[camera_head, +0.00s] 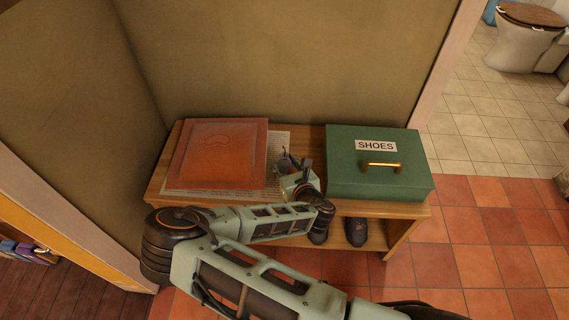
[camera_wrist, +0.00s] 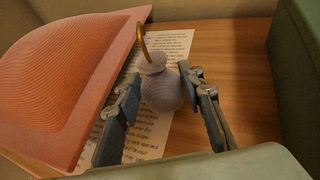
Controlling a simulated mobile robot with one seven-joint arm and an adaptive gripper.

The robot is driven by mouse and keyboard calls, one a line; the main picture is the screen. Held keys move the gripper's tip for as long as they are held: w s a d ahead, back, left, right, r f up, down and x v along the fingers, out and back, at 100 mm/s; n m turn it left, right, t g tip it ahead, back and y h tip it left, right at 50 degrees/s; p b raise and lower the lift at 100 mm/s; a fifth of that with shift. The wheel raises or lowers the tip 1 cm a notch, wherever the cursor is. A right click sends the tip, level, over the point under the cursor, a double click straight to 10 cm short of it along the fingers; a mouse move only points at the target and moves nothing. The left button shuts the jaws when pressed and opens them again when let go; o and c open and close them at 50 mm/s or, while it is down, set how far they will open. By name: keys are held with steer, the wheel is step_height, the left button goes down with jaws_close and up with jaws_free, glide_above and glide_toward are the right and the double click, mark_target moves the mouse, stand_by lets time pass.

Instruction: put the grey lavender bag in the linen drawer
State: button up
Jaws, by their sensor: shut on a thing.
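The grey lavender bag (camera_wrist: 162,93) shows in the wrist view as a small rounded grey pouch with a tied neck and a gold loop on top. My gripper (camera_wrist: 160,80) is shut on it, one finger on each side. In the head view my gripper (camera_head: 293,163) is over the wooden bench (camera_head: 310,141), between an orange-red flat case and a green box. I cannot tell whether the bag touches the bench. No drawer labelled for linen is visible.
The orange-red case (camera_head: 222,153) lies on a printed sheet (camera_head: 279,142). The green box (camera_head: 375,178) labelled SHOES has a brass handle. A dark shoe (camera_head: 356,231) is under the bench. Walls stand behind and left; tiled floor (camera_head: 480,240) is open at right.

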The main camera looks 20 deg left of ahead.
steer(key=shift+f, duration=0.1)
steer(key=o, duration=1.1)
